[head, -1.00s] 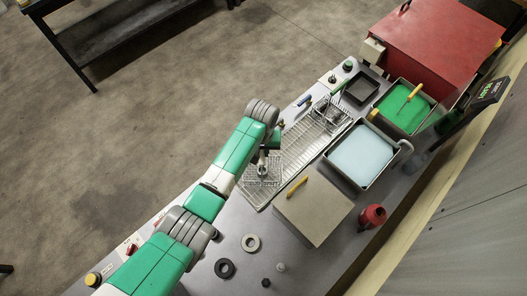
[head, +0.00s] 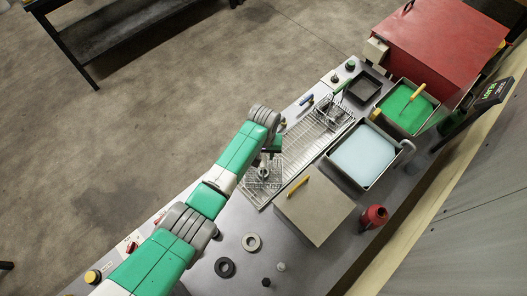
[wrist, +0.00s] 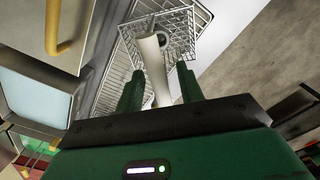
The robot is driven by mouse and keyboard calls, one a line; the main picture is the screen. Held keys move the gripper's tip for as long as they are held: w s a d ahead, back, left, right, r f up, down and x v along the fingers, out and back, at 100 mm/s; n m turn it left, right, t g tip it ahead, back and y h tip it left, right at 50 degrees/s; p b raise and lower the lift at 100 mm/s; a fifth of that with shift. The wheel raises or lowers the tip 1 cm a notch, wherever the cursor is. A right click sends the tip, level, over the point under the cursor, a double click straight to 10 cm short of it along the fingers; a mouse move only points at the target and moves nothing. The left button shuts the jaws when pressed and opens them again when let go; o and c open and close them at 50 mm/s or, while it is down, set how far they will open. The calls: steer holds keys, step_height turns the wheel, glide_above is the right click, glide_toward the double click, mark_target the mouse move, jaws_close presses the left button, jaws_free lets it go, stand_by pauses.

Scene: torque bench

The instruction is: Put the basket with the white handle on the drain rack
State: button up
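A wire basket (head: 262,184) stands at the near end of the long drain rack (head: 300,146) in the head view. In the wrist view the wire basket (wrist: 184,30) lies over the rack's bars, and its white handle (wrist: 154,68) extends toward me. My gripper (wrist: 161,80) has its two green fingers on either side of the white handle, with visible gaps between handle and fingers. My gripper (head: 268,158) is above the basket in the head view and partly hides it. Whether the basket rests fully on the rack is hard to tell.
Another wire basket (head: 334,116) stands at the rack's far end. A grey box with a yellow handle (head: 316,208), a pale blue bath (head: 366,155) and a green bath (head: 405,108) lie right of the rack. A red bottle (head: 374,216) and rings (head: 251,242) are nearer.

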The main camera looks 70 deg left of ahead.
step_height(320, 180, up, 12)
steer(key=shift+r, duration=0.15)
stand_by(0.4)
